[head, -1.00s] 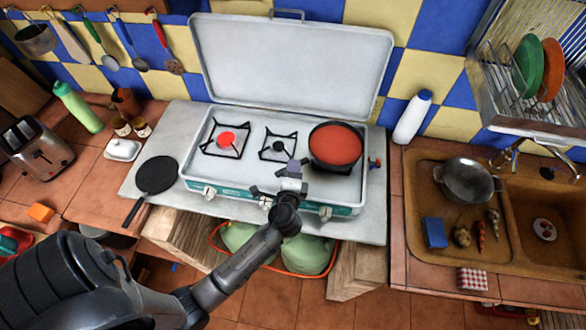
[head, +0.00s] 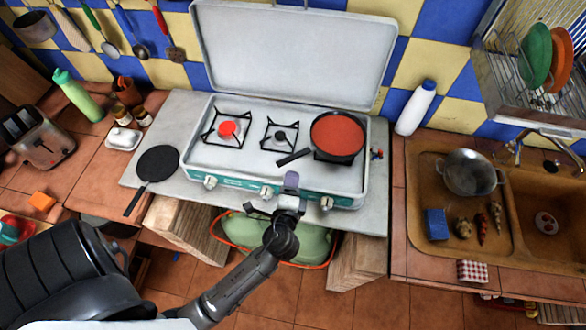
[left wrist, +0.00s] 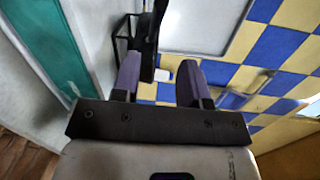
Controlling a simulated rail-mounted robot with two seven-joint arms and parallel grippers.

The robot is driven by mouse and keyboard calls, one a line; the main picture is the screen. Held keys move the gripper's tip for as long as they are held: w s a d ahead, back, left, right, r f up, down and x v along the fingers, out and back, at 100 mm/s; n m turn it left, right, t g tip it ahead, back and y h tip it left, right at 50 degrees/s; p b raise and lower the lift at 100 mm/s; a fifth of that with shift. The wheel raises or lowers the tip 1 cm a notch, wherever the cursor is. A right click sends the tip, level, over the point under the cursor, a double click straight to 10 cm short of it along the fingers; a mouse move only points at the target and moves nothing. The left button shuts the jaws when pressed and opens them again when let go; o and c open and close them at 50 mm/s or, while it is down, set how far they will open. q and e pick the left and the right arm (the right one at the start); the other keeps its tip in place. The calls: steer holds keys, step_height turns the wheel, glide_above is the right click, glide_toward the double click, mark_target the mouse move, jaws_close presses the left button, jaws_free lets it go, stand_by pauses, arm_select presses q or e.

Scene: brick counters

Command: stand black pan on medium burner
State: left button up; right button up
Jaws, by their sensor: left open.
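A flat black pan (head: 157,163) lies on the grey counter left of the stove, its handle toward the front left. A deeper black pan with red contents (head: 337,133) stands at the right burner of the stove, its handle (head: 293,157) pointing front left. The left burner (head: 227,129) has a red centre and the middle burner (head: 280,136) a smaller dark one; both are bare. My left gripper (head: 276,200) is open and empty at the stove's front edge, just short of that handle. In the left wrist view, a dark handle-like shape (left wrist: 151,30) shows beyond the open fingers (left wrist: 160,84).
The stove lid (head: 290,50) stands raised behind the burners. A white bottle (head: 416,107) stands right of the stove. A sink (head: 420,185) with a metal pot (head: 469,172) is further right. Knobs (head: 266,192) line the stove's front. My right gripper is out of view.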

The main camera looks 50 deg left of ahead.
arm_select(q)
steer(key=s+d+f+n+g+h, duration=0.3)
steer(key=s+n+g+h, duration=0.1)
steer(key=s, duration=0.5)
steer(key=s+d+f+n+g+h, duration=0.3)
steer(key=s+n+g+h, duration=0.2)
steer(key=s, duration=0.5)
steer(key=shift+g+h, duration=0.3)
steer(key=shift+h, duration=0.6)
steer(key=shift+a+n, duration=0.15)
steer(key=shift+n, duration=0.15)
